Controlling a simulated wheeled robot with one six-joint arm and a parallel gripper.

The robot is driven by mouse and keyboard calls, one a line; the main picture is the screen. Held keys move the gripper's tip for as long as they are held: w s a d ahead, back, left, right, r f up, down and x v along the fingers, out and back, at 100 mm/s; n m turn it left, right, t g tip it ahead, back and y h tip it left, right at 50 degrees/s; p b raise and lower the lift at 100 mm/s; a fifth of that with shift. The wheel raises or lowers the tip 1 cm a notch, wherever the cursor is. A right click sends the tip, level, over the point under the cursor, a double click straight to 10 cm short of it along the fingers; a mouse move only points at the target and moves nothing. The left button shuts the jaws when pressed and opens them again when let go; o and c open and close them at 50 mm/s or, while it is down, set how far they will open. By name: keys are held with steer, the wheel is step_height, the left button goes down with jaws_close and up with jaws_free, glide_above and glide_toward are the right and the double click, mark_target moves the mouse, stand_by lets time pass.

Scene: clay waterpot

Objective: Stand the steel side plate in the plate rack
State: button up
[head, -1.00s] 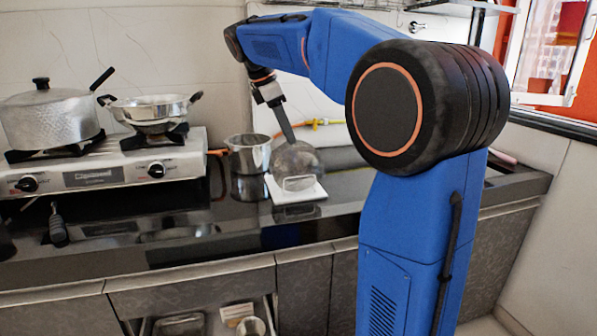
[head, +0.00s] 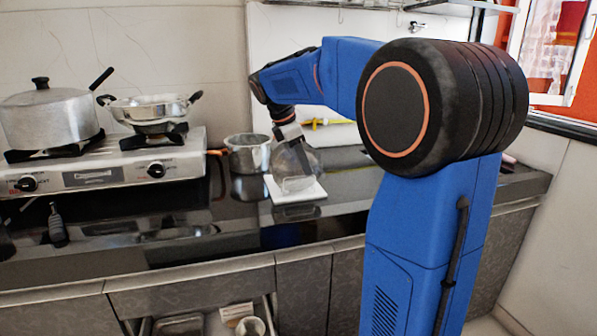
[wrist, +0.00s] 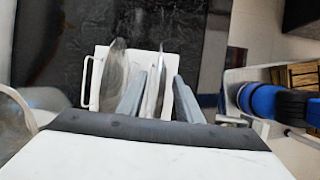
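The steel side plate (wrist: 154,85) stands nearly edge-on in the white plate rack (wrist: 96,75), seen in the wrist view. My gripper (wrist: 159,78) is open, with one finger on each side of this plate and gaps showing between. A second steel plate (wrist: 113,75) stands in the rack left of my left finger. In the head view the rack (head: 298,206) sits on the dark counter; the plates (head: 300,175) overlap there and are hard to separate. My gripper (head: 303,155) reaches down to them from above, its fingertips partly hidden.
A steel pot (head: 245,157) stands just left of the rack. The stove (head: 100,172) with a lidded pot (head: 50,118) and a pan (head: 150,108) is farther left. An open drawer (head: 205,322) is below. The dark counter in front of the stove is largely clear.

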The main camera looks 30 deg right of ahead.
steer(key=shift+f, duration=0.1)
jaws_close()
